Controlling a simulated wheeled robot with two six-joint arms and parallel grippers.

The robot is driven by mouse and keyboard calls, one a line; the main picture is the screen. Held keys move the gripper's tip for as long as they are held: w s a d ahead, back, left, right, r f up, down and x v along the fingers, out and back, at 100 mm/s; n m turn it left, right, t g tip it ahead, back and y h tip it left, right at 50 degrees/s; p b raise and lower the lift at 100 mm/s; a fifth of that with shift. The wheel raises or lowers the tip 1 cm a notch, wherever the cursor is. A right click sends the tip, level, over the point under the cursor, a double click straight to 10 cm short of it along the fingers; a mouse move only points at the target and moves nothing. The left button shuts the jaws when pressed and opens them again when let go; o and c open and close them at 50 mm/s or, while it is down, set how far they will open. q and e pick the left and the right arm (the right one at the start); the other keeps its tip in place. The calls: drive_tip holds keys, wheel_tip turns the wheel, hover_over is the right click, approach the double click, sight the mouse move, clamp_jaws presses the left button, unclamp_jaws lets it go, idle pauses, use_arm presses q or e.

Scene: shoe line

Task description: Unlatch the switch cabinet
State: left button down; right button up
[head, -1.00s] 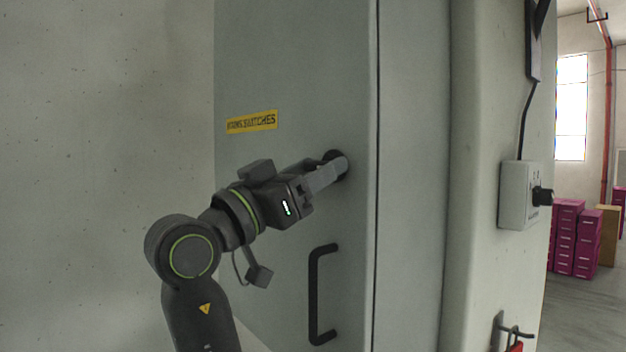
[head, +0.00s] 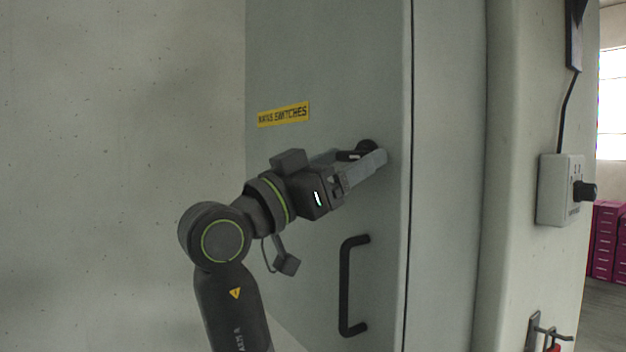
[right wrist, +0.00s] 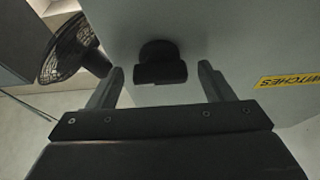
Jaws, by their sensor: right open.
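The grey switch cabinet door (head: 320,60) fills the middle of the head view, with a yellow switches label (head: 283,114) that also shows in the right wrist view (right wrist: 291,81). The black latch (head: 367,146) sits near the door's right edge, above a black pull handle (head: 346,287). My right gripper (head: 366,158) is open at the latch. In the right wrist view the latch (right wrist: 160,66) has a round base and a flat bar, and lies just ahead of and between the spread fingertips (right wrist: 161,73), with gaps on both sides. The left gripper is not in view.
A grey control box (head: 560,190) with a black knob is on the wall right of the cabinet. A hook (head: 550,334) with something red is below it. Magenta boxes (head: 607,240) stand far right. A black fan (right wrist: 68,48) shows in the right wrist view.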

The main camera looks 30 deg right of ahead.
drive_tip(key=b+v, duration=0.8)
drive_tip(key=v, duration=0.9)
drive_tip(key=shift+b, duration=0.3)
drive_tip(key=shift+f, duration=0.1)
